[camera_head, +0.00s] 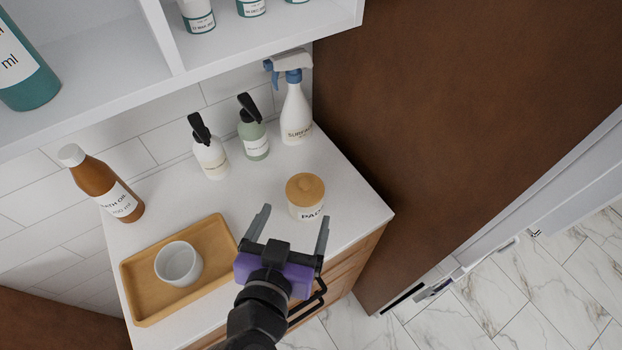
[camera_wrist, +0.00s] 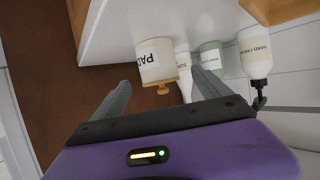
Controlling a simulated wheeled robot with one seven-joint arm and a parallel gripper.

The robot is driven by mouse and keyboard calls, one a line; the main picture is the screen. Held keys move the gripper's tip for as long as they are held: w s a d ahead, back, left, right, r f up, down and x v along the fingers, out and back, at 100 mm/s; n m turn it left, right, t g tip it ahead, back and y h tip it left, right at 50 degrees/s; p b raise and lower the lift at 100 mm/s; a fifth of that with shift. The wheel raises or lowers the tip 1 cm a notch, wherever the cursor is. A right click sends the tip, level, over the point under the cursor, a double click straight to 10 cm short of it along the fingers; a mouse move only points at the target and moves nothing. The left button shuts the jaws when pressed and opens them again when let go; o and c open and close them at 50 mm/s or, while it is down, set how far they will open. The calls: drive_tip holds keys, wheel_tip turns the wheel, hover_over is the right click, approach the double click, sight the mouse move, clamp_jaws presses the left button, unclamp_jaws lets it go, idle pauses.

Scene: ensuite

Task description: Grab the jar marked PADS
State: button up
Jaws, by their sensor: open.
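The jar marked PADS (camera_head: 305,198) is a short white jar with a round wooden lid, standing upright on the white counter near its right front edge. My gripper (camera_head: 294,228) is open and empty, with its two grey fingers pointing toward the jar and apart from it. In the wrist view the PADS jar (camera_wrist: 156,62) appears upside down, beyond the gap between my fingertips (camera_wrist: 165,88). Its label is partly cut by the viewing angle, showing "PAD", and its wooden lid knob shows too.
Behind the jar stand a white spray bottle (camera_head: 296,112), a green pump bottle (camera_head: 253,136) and a white pump bottle (camera_head: 209,152). A wooden tray (camera_head: 140,300) with a white cup (camera_head: 179,264) lies left. A brown bottle (camera_head: 105,185) stands further left. A brown panel (camera_head: 440,120) rises right.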

sight(305, 197)
drive_tip(key=p+x, duration=0.1)
drive_tip(key=x, duration=0.7)
drive_tip(key=shift+d+f+p, duration=0.2)
drive_tip(key=shift+p, duration=0.15)
drive_tip(key=shift+c, duration=0.5)
clamp_jaws()
drive_tip(key=shift+r, duration=0.1)
